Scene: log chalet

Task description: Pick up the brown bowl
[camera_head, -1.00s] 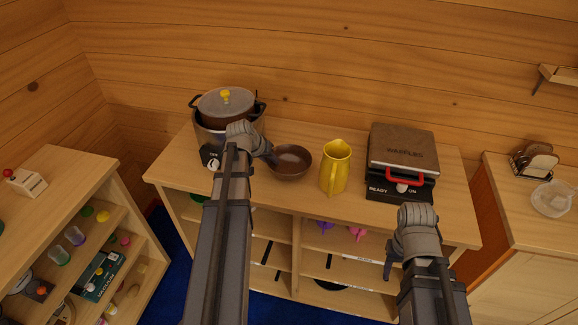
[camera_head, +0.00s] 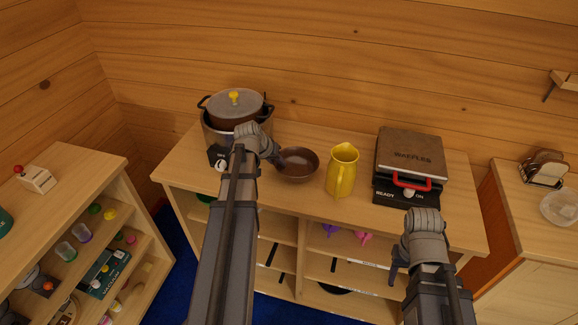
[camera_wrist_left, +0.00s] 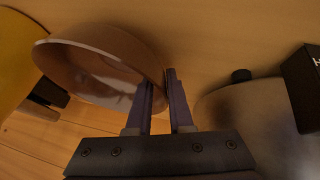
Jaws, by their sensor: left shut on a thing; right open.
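The brown bowl (camera_head: 303,166) is on the wooden counter between the pot and the yellow pitcher; I cannot tell if it is lifted at all. My left gripper (camera_head: 279,160) is at the bowl's left edge. In the left wrist view the bowl (camera_wrist_left: 95,70) appears tilted, and the left gripper's two fingers (camera_wrist_left: 161,88) are shut on its rim, one on each side of the wall. My right gripper (camera_head: 393,262) is open and empty, low in front of the counter's right part, partly hidden behind its own wrist.
The yellow pitcher (camera_head: 342,172) stands close right of the bowl. A waffle maker (camera_head: 408,155) is farther right. The wooden counter (camera_head: 262,193) has bare room in front of the bowl.

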